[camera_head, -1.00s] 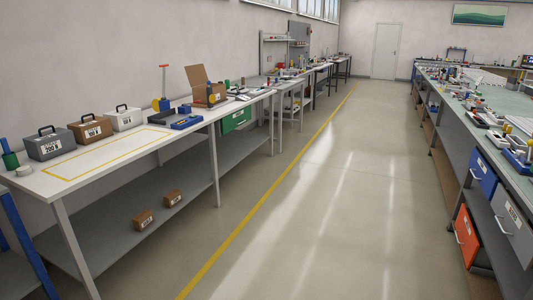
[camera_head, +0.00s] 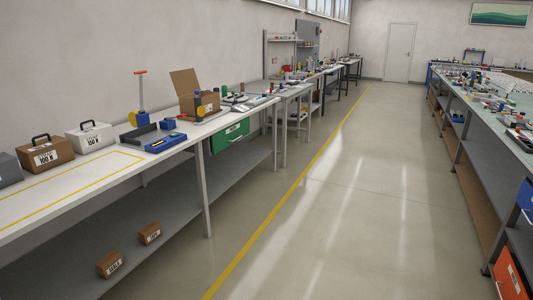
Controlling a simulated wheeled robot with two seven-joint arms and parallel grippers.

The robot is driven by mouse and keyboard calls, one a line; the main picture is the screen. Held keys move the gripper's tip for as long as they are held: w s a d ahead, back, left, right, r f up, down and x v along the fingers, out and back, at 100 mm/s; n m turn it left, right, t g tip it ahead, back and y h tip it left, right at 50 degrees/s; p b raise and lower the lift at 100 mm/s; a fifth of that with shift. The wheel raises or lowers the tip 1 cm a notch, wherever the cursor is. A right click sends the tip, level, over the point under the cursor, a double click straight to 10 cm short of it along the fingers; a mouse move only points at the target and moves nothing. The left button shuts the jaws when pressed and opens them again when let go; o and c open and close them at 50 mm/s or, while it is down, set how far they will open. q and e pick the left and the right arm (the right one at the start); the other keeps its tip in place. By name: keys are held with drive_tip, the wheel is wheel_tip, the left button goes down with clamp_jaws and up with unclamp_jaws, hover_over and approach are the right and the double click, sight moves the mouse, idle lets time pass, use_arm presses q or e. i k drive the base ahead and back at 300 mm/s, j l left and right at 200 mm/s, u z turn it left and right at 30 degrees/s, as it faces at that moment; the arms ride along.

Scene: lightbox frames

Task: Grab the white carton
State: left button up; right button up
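A white carton (camera_head: 90,138) with a dark handle on top and a printed label on its front stands on the white bench at the left. It is beside a brown carton (camera_head: 46,153) of similar shape, and a grey one (camera_head: 9,170) is cut off at the left edge. No gripper touches the white carton. Neither of my grippers shows in the head view.
The white bench (camera_head: 60,194) has a yellow outlined area in front of the cartons. A blue tray (camera_head: 166,142) and an open cardboard box (camera_head: 197,101) stand farther along. Two small brown boxes (camera_head: 109,264) (camera_head: 150,233) lie on the lower shelf. The aisle floor (camera_head: 340,215) is clear.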

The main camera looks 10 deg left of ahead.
sight(88, 139)
drive_tip(key=i, duration=1.45)
drive_tip(key=i+u, duration=0.2)
drive_tip(key=i, duration=0.3)
drive_tip(key=i+l+u, duration=0.2)
drive_tip(key=i, duration=0.25)
drive_tip(key=i+l+u, duration=0.2)
drive_tip(key=i, duration=0.25)
drive_tip(key=i+l+u, duration=0.55)
drive_tip(key=i, duration=0.15)
